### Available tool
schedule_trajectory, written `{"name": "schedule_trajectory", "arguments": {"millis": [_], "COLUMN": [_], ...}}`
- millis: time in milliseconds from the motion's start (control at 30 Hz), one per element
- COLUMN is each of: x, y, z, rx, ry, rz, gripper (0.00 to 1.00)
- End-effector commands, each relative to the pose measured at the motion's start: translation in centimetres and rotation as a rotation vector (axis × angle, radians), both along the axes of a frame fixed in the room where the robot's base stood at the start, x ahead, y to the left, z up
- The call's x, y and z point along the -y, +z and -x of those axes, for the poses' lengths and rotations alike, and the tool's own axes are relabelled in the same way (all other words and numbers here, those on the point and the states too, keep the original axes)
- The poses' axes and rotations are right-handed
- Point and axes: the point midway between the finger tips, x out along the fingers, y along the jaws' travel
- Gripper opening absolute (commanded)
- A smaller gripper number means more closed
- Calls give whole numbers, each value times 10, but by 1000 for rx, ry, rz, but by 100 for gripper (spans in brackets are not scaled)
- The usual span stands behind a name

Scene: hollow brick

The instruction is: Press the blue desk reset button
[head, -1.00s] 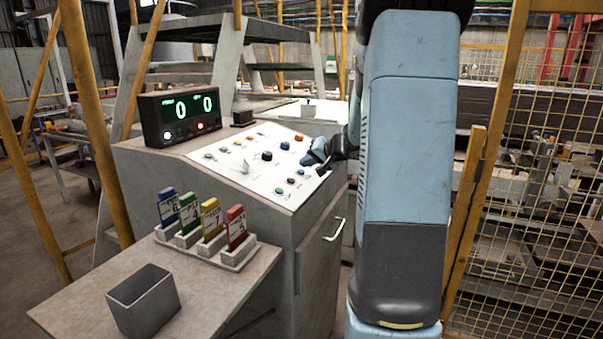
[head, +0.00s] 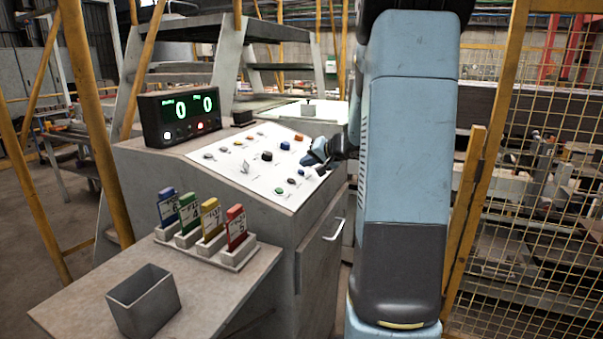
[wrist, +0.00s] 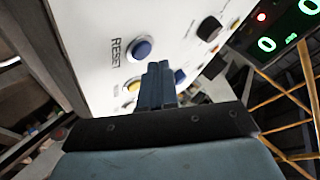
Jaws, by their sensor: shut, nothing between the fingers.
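The blue button marked RESET (wrist: 139,49) is round and sits on the white sloping panel (wrist: 95,30) in the wrist view. My gripper (wrist: 158,68) is shut and empty. Its fingertips appear just below and to the right of the RESET button in that view; I cannot tell how far above the panel they are. A second blue button (wrist: 180,76) is partly hidden beside the fingers. In the head view my gripper (head: 314,158) is over the panel's right side, and the panel (head: 245,182) carries several coloured buttons.
A yellow button (wrist: 133,86) lies left of the fingers, and a black control (wrist: 209,28) is farther up. The display (head: 180,115) shows 0 and 0. A rack of coloured cards (head: 205,240) and a grey bin (head: 144,300) stand on the front shelf.

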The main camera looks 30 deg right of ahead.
Motion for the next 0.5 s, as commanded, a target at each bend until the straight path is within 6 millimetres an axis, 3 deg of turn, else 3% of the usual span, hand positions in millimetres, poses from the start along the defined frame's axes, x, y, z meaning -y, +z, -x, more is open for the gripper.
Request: {"name": "schedule_trajectory", "arguments": {"millis": [500], "x": [-2], "y": [-7], "z": [-1], "rx": [0], "ry": [0], "rz": [0], "gripper": [0]}}
